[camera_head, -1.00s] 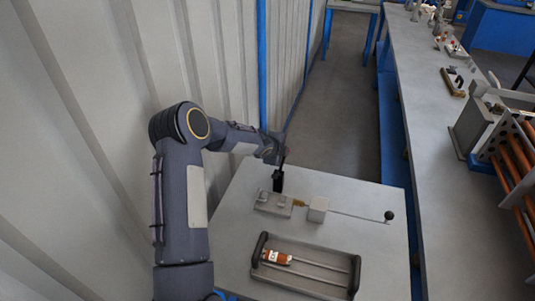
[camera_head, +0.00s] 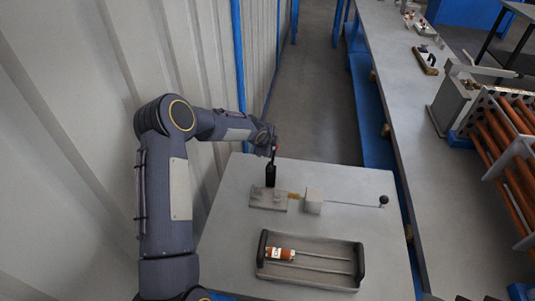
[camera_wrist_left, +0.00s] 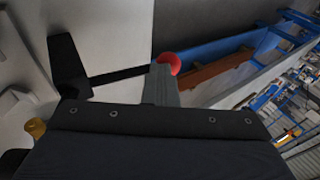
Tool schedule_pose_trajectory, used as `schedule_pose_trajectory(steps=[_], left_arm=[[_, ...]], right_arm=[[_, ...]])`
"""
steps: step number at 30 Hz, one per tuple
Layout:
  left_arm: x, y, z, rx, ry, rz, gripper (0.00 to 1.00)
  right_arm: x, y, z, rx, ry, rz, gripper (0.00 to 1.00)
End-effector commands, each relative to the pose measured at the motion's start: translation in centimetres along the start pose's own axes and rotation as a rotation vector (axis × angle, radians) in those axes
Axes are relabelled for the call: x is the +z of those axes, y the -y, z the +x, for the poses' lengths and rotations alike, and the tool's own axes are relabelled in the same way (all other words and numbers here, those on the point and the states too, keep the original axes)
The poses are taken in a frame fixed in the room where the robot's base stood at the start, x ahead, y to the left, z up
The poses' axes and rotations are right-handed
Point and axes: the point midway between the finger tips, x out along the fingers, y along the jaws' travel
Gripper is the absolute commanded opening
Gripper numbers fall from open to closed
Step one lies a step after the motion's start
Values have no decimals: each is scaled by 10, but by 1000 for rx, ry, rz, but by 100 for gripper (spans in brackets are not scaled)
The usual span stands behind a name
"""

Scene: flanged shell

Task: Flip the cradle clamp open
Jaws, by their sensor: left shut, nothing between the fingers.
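The cradle (camera_head: 268,199) is a low grey block on the grey table, with a brass piece (camera_head: 293,195) at its right. My left gripper (camera_head: 271,182) points down above the block; its dark fingers are shut and empty. A small red knob (camera_head: 275,150) shows beside the gripper. In the left wrist view a grey lever (camera_wrist_left: 161,86) ends in a red knob (camera_wrist_left: 170,62), close beyond the dark gripper body. I take this to be the clamp handle. The gripper hides its lower end, and I cannot tell whether they touch. My right gripper is out of view.
In front is a black-ended tray (camera_head: 343,279) holding an orange labelled cylinder (camera_head: 283,254). The corrugated wall (camera_head: 70,150) is close on the left.

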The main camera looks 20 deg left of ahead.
Motion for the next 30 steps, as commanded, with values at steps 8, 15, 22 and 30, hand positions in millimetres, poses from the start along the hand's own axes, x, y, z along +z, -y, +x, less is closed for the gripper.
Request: schedule_pose_trajectory(steps=[8,15,22,30], left_arm=[[-2,-3,-32,1,-5,1,0],[1,-2,-69,-1,-1,-1,0],[1,-1,-80,-1,-1,-1,0],[1,-1,-80,-1,0,-1,0]], right_arm=[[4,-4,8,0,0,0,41],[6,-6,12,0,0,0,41],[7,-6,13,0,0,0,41],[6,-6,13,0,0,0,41]])
